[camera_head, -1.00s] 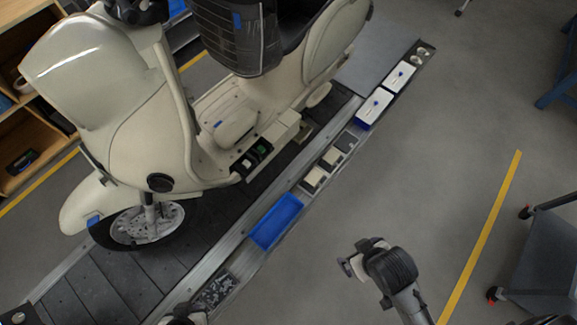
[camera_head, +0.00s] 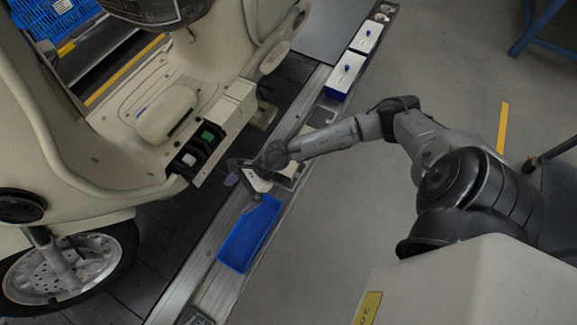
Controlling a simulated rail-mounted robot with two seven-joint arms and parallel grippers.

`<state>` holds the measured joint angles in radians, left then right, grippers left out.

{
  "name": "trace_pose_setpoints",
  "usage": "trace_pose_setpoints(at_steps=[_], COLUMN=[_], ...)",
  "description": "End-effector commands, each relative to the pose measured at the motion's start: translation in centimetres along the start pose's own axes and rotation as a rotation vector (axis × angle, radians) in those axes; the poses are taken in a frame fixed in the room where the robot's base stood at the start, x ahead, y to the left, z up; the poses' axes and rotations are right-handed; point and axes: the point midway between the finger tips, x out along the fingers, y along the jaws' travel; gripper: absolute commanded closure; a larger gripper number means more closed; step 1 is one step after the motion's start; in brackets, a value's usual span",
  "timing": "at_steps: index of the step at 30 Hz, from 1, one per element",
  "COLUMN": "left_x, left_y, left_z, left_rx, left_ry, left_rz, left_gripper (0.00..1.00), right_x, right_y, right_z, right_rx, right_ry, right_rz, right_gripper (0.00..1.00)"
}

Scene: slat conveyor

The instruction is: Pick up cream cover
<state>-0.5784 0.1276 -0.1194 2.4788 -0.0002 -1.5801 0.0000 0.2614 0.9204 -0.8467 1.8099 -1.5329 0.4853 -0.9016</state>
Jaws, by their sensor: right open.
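Small cream pieces lie in the parts strip along the conveyor edge. One cream cover (camera_head: 287,170) shows only in part beside my right wrist, and my gripper and arm hide the rest of that area. My right gripper (camera_head: 246,183) is open over the strip, just above the blue tray's far end. Whether its fingers touch anything I cannot tell. My left gripper is not in view.
A blue tray (camera_head: 228,256) lies in the strip below my right gripper. White boxes with blue bases (camera_head: 345,72) stand further up. The cream scooter (camera_head: 75,150) stands left on the slat conveyor, its open compartment (camera_head: 205,143) near my gripper.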

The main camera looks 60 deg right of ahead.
Motion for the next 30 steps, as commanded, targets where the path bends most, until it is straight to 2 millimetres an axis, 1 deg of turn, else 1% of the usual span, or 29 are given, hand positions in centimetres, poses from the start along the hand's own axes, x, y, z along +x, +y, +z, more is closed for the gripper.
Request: trace_pose_setpoints(at_steps=[1,2,3,5,6,9,12,15,16,20,24,27,30], left_x=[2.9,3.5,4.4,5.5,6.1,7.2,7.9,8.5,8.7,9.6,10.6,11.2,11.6], left_y=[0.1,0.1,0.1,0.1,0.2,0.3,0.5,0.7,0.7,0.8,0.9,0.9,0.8], left_z=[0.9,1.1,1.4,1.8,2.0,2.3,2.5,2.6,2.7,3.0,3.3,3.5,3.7], left_rx=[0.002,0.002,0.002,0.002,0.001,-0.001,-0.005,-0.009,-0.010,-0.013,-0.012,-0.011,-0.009], left_ry=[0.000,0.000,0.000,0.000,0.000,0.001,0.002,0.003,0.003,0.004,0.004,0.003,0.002], left_rz=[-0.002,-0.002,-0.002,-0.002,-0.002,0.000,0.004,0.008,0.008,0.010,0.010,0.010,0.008], left_gripper=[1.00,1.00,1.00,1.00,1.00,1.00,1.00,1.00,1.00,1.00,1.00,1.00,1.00], right_x=[-0.2,-0.8,-2.0,-4.0,-5.3,-8.7,-11.2,-12.4,-12.5,-11.8,-10.4,-9.7,-9.1], right_y=[-1.9,-2.8,-3.9,-5.6,-6.5,-8.5,-9.8,-10.4,-10.5,-10.8,-10.8,-10.9,-10.9], right_z=[-5.3,-7.5,-10.3,-13.9,-15.9,-19.6,-21.8,-23.2,-23.7,-25.8,-27.8,-29.0,-29.8], right_rx=[-0.118,-0.181,-0.254,-0.341,-0.386,-0.459,-0.495,-0.510,-0.513,-0.516,-0.515,-0.515,-0.516], right_ry=[0.148,0.234,0.344,0.497,0.588,0.770,0.891,0.960,0.971,0.992,0.990,0.990,0.988], right_rz=[0.019,0.036,0.060,0.092,0.114,0.159,0.192,0.212,0.216,0.223,0.223,0.223,0.223], right_gripper=[0.00,0.00,0.00,0.00,0.00,0.00,0.00,0.00,0.00,0.00,0.00,0.00,0.00])
